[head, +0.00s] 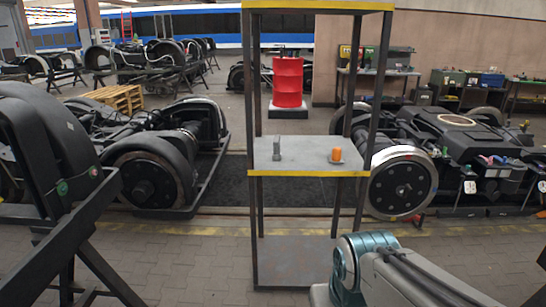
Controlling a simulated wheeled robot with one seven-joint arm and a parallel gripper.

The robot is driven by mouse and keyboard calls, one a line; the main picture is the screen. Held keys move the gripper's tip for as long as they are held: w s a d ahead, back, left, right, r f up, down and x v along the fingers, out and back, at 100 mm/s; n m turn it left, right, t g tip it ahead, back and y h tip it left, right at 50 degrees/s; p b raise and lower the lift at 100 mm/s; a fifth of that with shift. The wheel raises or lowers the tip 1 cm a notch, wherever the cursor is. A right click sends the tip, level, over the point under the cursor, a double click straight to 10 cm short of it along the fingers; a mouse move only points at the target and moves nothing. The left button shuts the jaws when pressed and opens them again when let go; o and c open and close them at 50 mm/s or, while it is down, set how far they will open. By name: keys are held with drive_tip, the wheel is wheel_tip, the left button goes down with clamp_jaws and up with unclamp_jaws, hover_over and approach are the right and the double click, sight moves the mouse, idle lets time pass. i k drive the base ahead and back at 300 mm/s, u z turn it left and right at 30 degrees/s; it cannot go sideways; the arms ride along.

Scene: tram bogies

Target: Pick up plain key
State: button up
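No thing that I can clearly tell as a plain key shows in the head view. A small grey upright object (277,149) stands on the left part of the middle shelf (305,152) of a metal rack; it is too small to tell what it is. An orange cylinder-like object (337,154) stands to its right, on what looks like a small dark dish (338,162). My arm reaches in from the lower right, in front of the rack. Its gripper is not in view.
The rack has dark posts (254,215) and an empty-looking lower shelf (297,262). Bogies with wheels (401,183) stand behind it on both sides. A red drum (288,82) stands behind. A dark frame (60,215) is at the left. Paved floor (190,265) is clear left of the rack.

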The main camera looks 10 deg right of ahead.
sight(276, 155)
drive_tip(key=u, duration=0.95)
drive_tip(key=i, duration=1.7)
drive_tip(key=z, duration=0.85)
drive_tip(key=i, duration=0.9)
drive_tip(key=z, duration=0.9)
drive_tip(key=i, duration=0.6)
